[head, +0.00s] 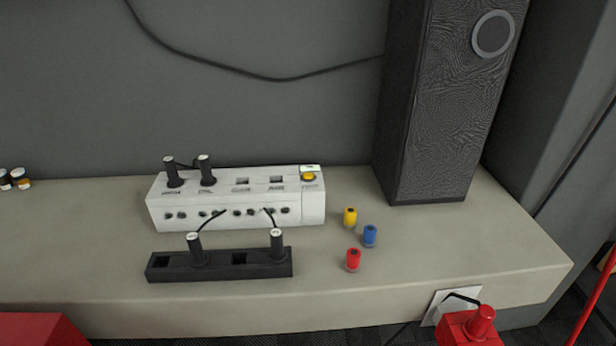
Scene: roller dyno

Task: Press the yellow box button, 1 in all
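A long white box (235,205) stands on the bench toward the back, left of centre. A round yellow button (308,177) sits on top at its right end, with a small white and green label behind it. Nothing covers or touches the button. I see neither of my grippers in the head view.
A black holder (220,266) with two wired black plugs lies in front of the box. Yellow (350,217), blue (369,236) and red (353,260) small cylinders stand to its right. A tall dark speaker-like column (440,110) stands back right. The bench (470,245) is clear at right.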

